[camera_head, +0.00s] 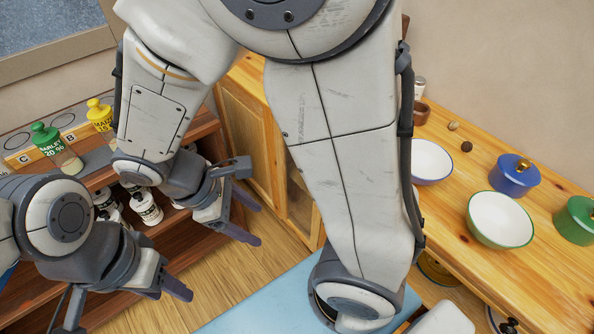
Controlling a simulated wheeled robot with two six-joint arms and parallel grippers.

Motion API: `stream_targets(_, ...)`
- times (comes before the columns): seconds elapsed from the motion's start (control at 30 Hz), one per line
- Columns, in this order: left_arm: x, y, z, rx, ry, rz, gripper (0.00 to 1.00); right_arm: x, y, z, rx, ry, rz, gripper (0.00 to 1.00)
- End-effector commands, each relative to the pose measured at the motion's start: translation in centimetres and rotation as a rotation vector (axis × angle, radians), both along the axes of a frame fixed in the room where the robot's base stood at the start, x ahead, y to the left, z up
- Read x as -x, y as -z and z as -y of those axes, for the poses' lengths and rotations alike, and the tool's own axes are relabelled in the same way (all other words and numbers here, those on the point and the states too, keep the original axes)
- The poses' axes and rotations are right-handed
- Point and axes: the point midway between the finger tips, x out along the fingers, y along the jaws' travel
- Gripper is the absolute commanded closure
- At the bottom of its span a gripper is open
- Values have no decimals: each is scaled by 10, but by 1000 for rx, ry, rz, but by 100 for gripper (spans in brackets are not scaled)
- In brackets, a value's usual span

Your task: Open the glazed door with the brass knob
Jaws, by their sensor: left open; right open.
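The wooden cabinet under the counter shows a door with a glass-like pane (300,198), partly covered by my large white arm link. It looks shut, but much of it is hidden. To its left is another framed door (246,140) with a tan panel. I see no brass knob on either door. My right gripper (257,226) is open and empty, in front of and a little left of the glazed door, apart from it. My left gripper (165,291) is open and empty, lower left, near the brown shelf unit.
A brown shelf unit (190,232) at left holds white bottles (147,207), with green-lidded (45,138) and yellow-lidded (99,115) jars on top. The wooden counter (460,150) carries bowls (500,219), a blue pot (514,176) and a green pot (576,220). Wooden floor (215,275) lies between.

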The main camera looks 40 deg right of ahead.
Motion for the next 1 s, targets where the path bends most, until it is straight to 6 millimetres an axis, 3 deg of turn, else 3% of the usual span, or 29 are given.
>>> stream_targets(0.03,0,18,0,0,0,0,50,-12,28,14,92,-61,-69,27)
stream_targets(0.4,0,76,0,0,0,0,50,-104,151,116,657,-558,-611,27)
stream_targets(0.6,0,96,0,0,0,0,50,-135,211,146,844,-762,-843,27)
stream_targets(0.8,0,102,0,0,0,0,50,-147,237,158,920,-852,-942,27)
stream_targets(1.0,0,99,0,0,0,0,50,-149,238,179,926,-859,-954,27)
